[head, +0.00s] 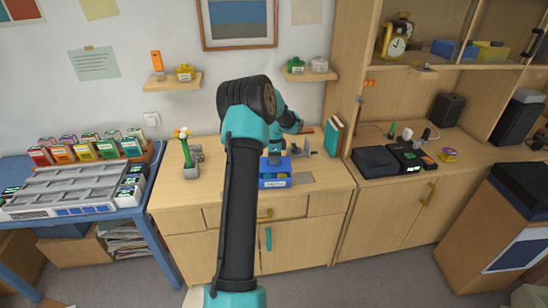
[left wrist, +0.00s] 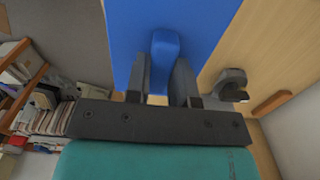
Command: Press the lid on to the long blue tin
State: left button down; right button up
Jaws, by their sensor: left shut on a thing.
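The long blue tin (head: 275,183), with a pale label on its front, stands on the wooden cabinet top. My left gripper (head: 275,158) reaches down over the tin from above. In the left wrist view my left gripper (left wrist: 163,82) is shut on a blue knob (left wrist: 166,52) that rises from a flat blue surface, the lid (left wrist: 205,22). The lid is at the tin's top, but I cannot tell whether it is seated or slightly raised. My arm and gripper hide part of the tin and lid. My right gripper is not in view.
A green flower-like object (head: 186,150) stands left on the cabinet top. A blue table (head: 120,212) with a grey rack is at far left.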

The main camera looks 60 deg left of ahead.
pick_arm(q)
jog(key=shift+f, duration=1.75)
jog(key=shift+c, duration=1.5)
grip_release()
jog(key=shift+r, duration=0.1)
jog(key=shift+r, duration=4.95)
jog(key=shift+r, duration=0.15)
notch_tip(320, 180, up, 10)
jog(key=shift+f, duration=0.2)
